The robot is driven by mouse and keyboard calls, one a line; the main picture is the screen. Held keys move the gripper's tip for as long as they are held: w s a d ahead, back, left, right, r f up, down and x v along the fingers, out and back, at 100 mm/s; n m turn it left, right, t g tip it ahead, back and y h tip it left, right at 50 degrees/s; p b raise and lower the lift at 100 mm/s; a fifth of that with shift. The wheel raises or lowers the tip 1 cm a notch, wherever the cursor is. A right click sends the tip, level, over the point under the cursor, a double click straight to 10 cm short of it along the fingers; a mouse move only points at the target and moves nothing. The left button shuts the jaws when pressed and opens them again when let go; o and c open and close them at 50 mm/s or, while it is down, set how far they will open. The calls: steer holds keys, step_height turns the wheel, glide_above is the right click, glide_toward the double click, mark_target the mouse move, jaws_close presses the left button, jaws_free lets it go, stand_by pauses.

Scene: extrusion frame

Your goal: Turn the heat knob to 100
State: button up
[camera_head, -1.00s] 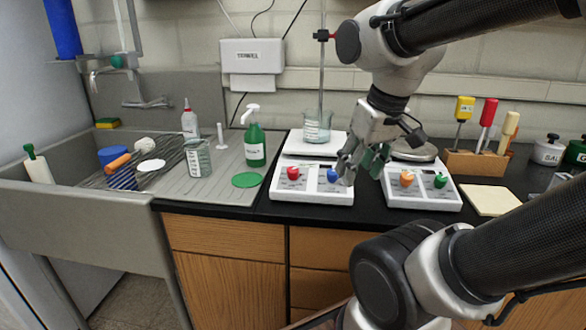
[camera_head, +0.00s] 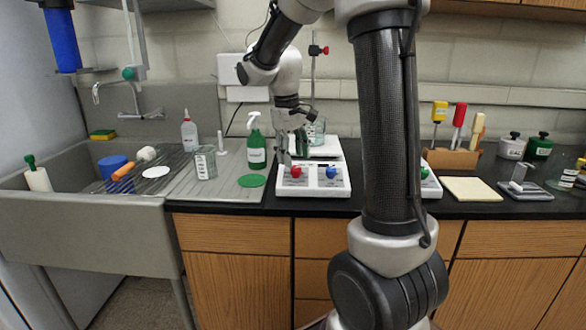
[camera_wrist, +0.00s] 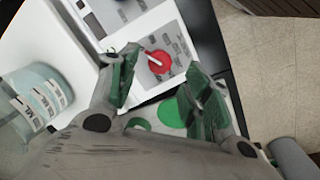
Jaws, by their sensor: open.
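A white hot plate (camera_head: 314,190) stands on the black counter, with a red knob (camera_head: 296,172) on the left of its front panel and a blue knob (camera_head: 331,172) on the right. The labels are too small to read, so I cannot tell which is the heat knob. My gripper (camera_head: 292,152) is above and just behind the red knob. In the wrist view my gripper (camera_wrist: 161,64) is open, with green-padded fingers apart and empty. The red knob (camera_wrist: 158,62) shows between the fingertips, its white pointer line visible. I see no clear contact.
A glass beaker (camera_head: 317,130) stands on the plate behind the gripper, near a stand rod. A green spray bottle (camera_head: 256,145) and a green disc (camera_head: 252,181) are to the left. A second device with a green knob is mostly hidden by my arm.

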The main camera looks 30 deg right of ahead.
mark_target(295, 167)
steer(key=shift+d+f, duration=0.2)
steer(key=shift+f, duration=0.9)
steer(key=shift+d+f, duration=0.15)
steer(key=shift+f, duration=0.95)
steer(key=c, duration=1)
steer(key=shift+c, duration=0.2)
